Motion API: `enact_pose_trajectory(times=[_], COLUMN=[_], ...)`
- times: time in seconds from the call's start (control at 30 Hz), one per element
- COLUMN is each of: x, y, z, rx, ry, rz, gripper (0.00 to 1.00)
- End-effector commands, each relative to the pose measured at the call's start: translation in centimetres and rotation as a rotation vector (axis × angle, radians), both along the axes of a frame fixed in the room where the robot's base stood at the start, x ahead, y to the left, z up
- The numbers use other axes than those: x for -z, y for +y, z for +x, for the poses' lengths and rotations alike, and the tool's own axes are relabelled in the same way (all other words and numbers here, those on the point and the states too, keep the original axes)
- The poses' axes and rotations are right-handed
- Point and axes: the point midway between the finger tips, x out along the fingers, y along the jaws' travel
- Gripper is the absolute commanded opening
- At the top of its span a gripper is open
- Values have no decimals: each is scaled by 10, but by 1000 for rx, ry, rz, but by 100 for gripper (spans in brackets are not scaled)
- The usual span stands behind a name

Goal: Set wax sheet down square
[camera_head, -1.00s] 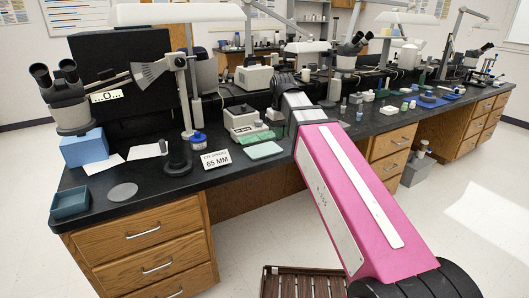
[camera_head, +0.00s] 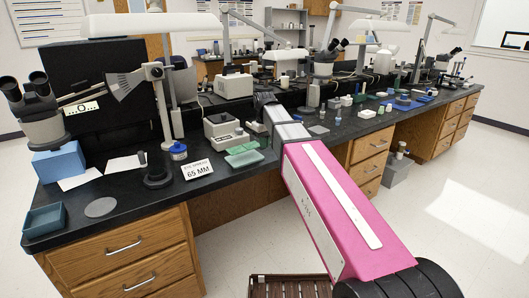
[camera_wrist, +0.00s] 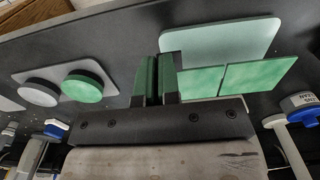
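Two green square sheets, a left one (camera_wrist: 200,83) and a right one (camera_wrist: 256,75), lie flat side by side in the wrist view. They sit at the near edge of a pale green plate (camera_wrist: 222,38). The plate also shows in the head view (camera_head: 244,158). My gripper (camera_wrist: 158,57) is just left of the left sheet, with its dark, green-faced fingers close together and a narrow dark gap between them. I cannot tell whether something thin is between them. In the head view my arm hides the fingers.
A grey plate (camera_wrist: 50,75) with a white disc (camera_wrist: 40,95) and a green disc (camera_wrist: 83,88) lies left of my fingers. A blue-and-white labelled item (camera_wrist: 297,103) is at right. In the head view, a 65 MM sign (camera_head: 197,169) stands left of the pale plate.

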Motion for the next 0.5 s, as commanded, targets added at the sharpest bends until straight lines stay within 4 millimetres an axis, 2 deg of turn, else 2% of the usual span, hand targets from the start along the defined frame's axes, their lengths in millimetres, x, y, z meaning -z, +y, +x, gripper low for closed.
enact_pose_trajectory(times=[0.17, 0.4, 0.5], x=[12, 40, 41], y=[-1, -1, 0], z=[0, 0, 0], rx=[0, 0, 0], ry=[1, 1, 0], rz=[0, 0, 0], gripper=[0, 0, 0])
